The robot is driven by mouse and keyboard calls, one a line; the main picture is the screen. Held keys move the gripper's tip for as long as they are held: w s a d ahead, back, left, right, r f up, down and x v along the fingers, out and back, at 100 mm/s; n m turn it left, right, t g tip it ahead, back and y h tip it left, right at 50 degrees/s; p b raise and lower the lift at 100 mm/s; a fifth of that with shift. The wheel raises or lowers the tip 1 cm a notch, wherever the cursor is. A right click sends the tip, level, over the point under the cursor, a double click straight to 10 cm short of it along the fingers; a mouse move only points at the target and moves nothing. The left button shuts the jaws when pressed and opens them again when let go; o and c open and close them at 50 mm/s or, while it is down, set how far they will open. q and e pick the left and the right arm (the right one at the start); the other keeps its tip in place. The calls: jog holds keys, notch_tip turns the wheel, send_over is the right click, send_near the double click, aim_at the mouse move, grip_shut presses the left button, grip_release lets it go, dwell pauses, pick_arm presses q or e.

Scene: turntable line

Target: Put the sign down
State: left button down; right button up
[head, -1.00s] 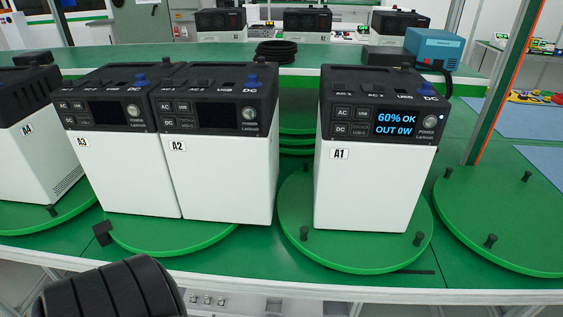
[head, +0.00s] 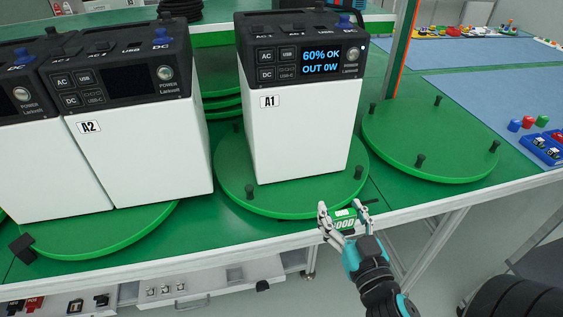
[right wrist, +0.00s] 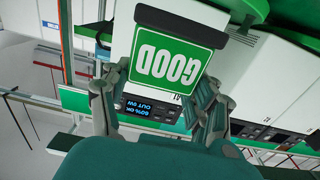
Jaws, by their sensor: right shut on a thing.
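My right gripper (head: 345,211) is shut on a small green sign (head: 342,224) with white lettering. It holds the sign near the table's front edge, in front of the round green turntable (head: 228,188) under unit A1. In the right wrist view the sign (right wrist: 167,58) reads GOOD, upside down in the picture, and sits between the two fingers. The white and black unit A1 (head: 305,130) stands upright on that turntable. Its lit screen (head: 321,61) reads 60% OK, OUT 0W. I cannot tell whether the sign touches the table. My left gripper is not in view.
Unit A2 (head: 150,150) and another unit (head: 45,150) stand to the left, their screens dark. An empty turntable (head: 430,150) with black pegs lies to the right. A blue mat (head: 490,105) and small coloured parts (head: 540,148) lie farther right.

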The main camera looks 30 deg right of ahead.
jog(key=a+p+x, duration=0.1)
jog(key=x, duration=0.4)
jog(key=a+p+x, duration=0.1)
jog(key=x, duration=0.4)
jog(key=a+f+p+x, duration=0.1)
jog(key=x, duration=0.4)
jog(key=shift+w+f, duration=0.15)
jog(key=shift+w, duration=0.6)
jog(key=shift+f+b, duration=0.45)
jog(key=shift+f, duration=1.35)
jog(key=shift+f, duration=0.15)
jog(key=o, duration=1.2)
